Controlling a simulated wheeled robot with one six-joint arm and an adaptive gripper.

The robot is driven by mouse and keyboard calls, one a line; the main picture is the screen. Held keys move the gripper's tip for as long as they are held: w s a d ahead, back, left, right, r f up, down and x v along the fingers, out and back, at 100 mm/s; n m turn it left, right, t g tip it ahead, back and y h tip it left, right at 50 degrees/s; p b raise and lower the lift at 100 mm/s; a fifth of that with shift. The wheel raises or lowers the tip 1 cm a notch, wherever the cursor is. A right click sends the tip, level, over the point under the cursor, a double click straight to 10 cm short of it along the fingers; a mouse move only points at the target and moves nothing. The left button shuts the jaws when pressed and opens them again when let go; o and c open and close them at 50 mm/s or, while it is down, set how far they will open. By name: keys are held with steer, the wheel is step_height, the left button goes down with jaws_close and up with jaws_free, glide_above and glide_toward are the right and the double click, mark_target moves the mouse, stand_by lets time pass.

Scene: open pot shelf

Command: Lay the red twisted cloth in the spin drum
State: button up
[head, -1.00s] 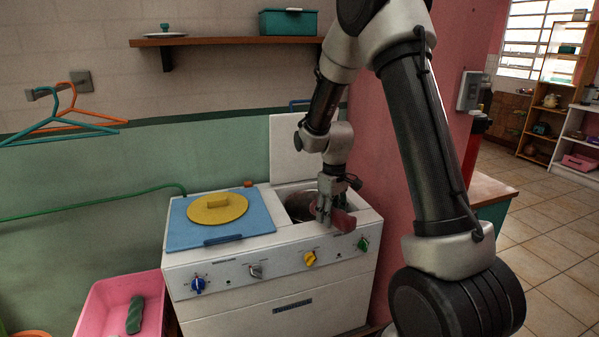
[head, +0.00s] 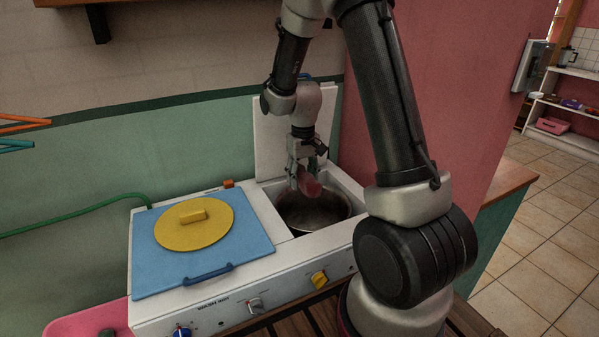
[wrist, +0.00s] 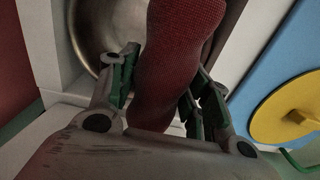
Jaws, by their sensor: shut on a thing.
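The red twisted cloth (head: 309,186) is held by my gripper (head: 303,178), which points down over the open spin drum (head: 318,216). In the wrist view the cloth (wrist: 178,58) runs lengthwise between the two green-padded fingers of my gripper (wrist: 160,95), which are shut on it. The cloth appears to be above the drum mouth, not resting on its floor. The drum is a round metal tub in the right part of the white washing machine (head: 265,262); in the wrist view its shiny wall (wrist: 110,30) shows at upper left, partly hidden by the cloth.
The raised white lid (head: 268,135) stands behind the drum. A blue cover (head: 160,262) with a yellow disc (head: 193,224) closes the left side. Knobs line the front panel. A pink wall (head: 440,90) rises close on the right. A pink tub (head: 85,318) sits at lower left.

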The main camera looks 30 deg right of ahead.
step_height(320, 180, down, 29)
steer(key=shift+r, duration=0.15)
stand_by(1.1)
steer(key=o, duration=1.2)
steer(key=s+r, duration=0.1)
steer(key=r, duration=1.1)
steer(key=s+r+t, duration=0.1)
steer(key=s+r, duration=0.1)
steer(key=r, duration=1.1)
steer(key=s+r+t, duration=0.1)
steer(key=r, duration=1.1)
steer(key=shift+s+d+r, duration=0.1)
steer(key=shift+s+r, duration=0.05)
steer(key=shift+s, duration=0.2)
steer(key=s+r, duration=0.4)
steer(key=s, duration=0.2)
steer(key=s+r+t, duration=0.1)
steer(key=s+r, duration=0.4)
steer(key=s, duration=0.2)
steer(key=s+r+t, duration=0.1)
steer(key=s+r, duration=0.4)
steer(key=s, duration=0.2)
steer(key=shift+s+d+r, duration=0.2)
steer(key=shift+r, duration=0.05)
